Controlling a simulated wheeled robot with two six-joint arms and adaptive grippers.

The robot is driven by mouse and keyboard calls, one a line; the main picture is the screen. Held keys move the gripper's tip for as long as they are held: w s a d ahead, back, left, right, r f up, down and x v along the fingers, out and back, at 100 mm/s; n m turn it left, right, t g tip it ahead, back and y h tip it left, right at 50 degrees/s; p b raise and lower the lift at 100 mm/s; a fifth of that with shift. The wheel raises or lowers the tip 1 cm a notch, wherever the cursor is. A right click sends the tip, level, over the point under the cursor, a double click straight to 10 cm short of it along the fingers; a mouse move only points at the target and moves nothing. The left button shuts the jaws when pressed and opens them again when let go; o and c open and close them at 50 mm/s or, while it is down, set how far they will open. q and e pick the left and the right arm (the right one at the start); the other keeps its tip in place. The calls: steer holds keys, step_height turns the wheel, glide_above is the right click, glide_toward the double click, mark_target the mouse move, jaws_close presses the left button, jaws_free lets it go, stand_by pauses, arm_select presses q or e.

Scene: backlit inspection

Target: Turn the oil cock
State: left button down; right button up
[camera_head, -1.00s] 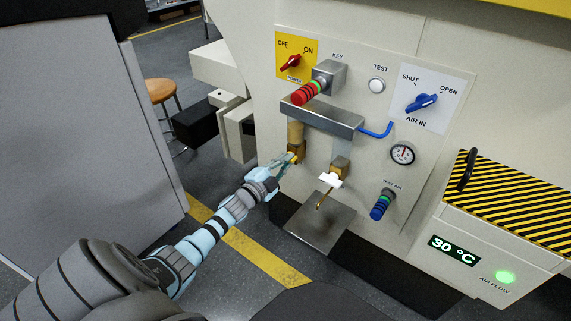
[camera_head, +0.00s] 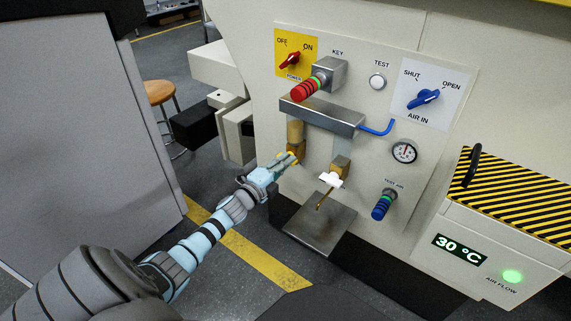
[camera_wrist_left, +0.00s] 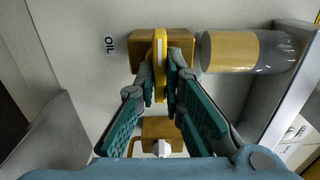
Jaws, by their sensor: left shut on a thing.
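The oil cock is a brass block (camera_head: 300,147) under an amber oil tube on the left of the cream panel. In the left wrist view its brass body (camera_wrist_left: 183,44) sits beside the printed word OIL, with a yellow lever handle (camera_wrist_left: 160,43) across it. The handle lies crosswise to the tube's length in that view. My left gripper (camera_head: 290,161) is at the cock, and its fingers (camera_wrist_left: 160,82) are shut on the yellow handle, one on each side. The fingers hide part of the handle. My right gripper is not in view.
The amber tube (camera_wrist_left: 228,52) stands beside the cock below a grey metal box (camera_head: 322,117). A second brass cock with a white handle (camera_head: 330,180) and thin spout is close on the right, above a metal tray (camera_head: 318,228). Knobs and a gauge (camera_head: 404,152) are farther right.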

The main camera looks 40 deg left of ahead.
arm_select(q)
steer(key=shift+f, duration=0.1)
steer(key=c, duration=1.7)
jaws_free()
steer(key=s, duration=1.2)
steer(key=shift+d, duration=0.15)
